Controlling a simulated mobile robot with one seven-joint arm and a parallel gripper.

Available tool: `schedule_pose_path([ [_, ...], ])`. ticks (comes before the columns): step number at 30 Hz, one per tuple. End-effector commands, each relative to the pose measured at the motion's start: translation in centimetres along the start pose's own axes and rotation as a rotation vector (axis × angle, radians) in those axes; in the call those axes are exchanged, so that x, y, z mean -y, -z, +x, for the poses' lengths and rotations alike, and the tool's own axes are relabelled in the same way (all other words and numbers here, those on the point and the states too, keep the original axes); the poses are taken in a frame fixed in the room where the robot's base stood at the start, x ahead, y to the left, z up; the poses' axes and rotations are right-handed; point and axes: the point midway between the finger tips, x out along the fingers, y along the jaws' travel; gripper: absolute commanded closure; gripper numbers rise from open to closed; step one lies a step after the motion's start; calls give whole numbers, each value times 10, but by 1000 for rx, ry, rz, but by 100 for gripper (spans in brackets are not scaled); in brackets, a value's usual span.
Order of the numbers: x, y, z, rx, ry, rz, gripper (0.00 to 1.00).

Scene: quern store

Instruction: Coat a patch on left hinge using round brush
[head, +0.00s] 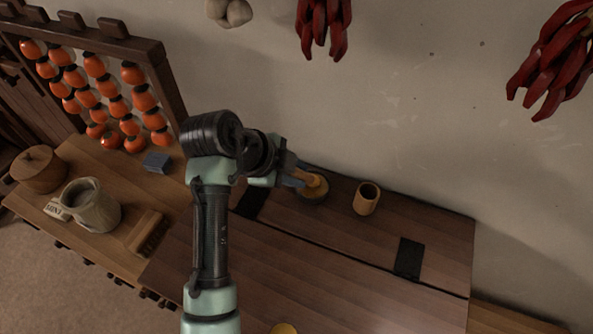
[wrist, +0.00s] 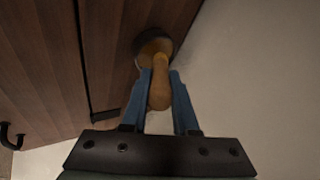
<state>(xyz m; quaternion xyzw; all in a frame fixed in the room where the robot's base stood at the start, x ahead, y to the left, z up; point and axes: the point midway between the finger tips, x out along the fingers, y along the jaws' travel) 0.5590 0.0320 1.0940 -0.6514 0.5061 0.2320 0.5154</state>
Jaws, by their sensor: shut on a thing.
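My gripper (head: 303,180) is shut on the wooden handle of the round brush (wrist: 159,88), between its two blue fingers in the wrist view. The brush's lower end is at a small round dark-rimmed pot (head: 316,195) on the wooden top; its bristles are hidden, and I cannot tell how deep they reach. The pot also shows in the wrist view (wrist: 150,42). The left hinge (head: 250,205) is a black plate across the seam of the top, left of the pot and partly behind my arm. I cannot make out any coating on it.
A wooden cup (head: 366,198) stands right of the pot. The right hinge (head: 408,257) lies farther right. The plaster wall (head: 420,120) rises close behind. On the left table are a jug (head: 92,206), a brush (head: 148,234) and a blue-grey block (head: 157,162).

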Motion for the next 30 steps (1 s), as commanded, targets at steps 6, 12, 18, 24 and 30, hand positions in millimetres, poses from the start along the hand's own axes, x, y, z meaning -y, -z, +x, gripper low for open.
schedule_pose_path([
  [6, -2, 0, 2, 0, -5, -2, 100],
  [12, -2, 0, 2, 0, -6, -2, 100],
  [18, 1, 2, -3, 0, -6, -2, 100],
  [24, 8, 8, -17, 0, -4, -1, 100],
  [30, 16, 14, -31, 0, -3, 0, 100],
])
